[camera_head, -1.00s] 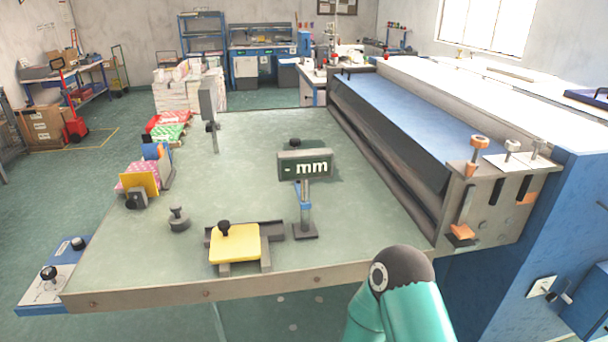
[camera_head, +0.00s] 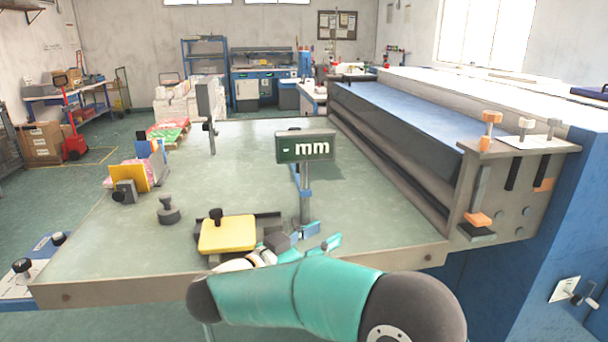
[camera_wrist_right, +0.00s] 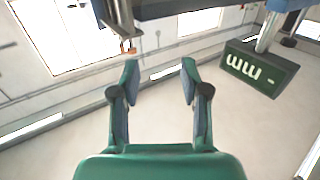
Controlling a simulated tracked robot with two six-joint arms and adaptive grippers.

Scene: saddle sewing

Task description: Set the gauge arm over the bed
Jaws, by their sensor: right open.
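A post with a dark "- mm" display (camera_head: 305,147) stands on the grey-green bed (camera_head: 385,205); I take it as the gauge arm. A blue collar sits partway up the post. My right gripper (camera_head: 322,236) is open, its blue-teal fingers low near the foot of the post, which they partly hide. I cannot tell whether they touch it. In the right wrist view the gripper (camera_wrist_right: 160,68) has nothing between its fingers, and the display (camera_wrist_right: 258,68) appears upside down to the right. My left gripper is out of view.
A yellow block (camera_head: 227,234) with a dark knob lies beside my right gripper. A dark knobbed weight (camera_head: 168,211) stands farther left. A long blue-topped machine part (camera_head: 405,120) borders the bed on the right.

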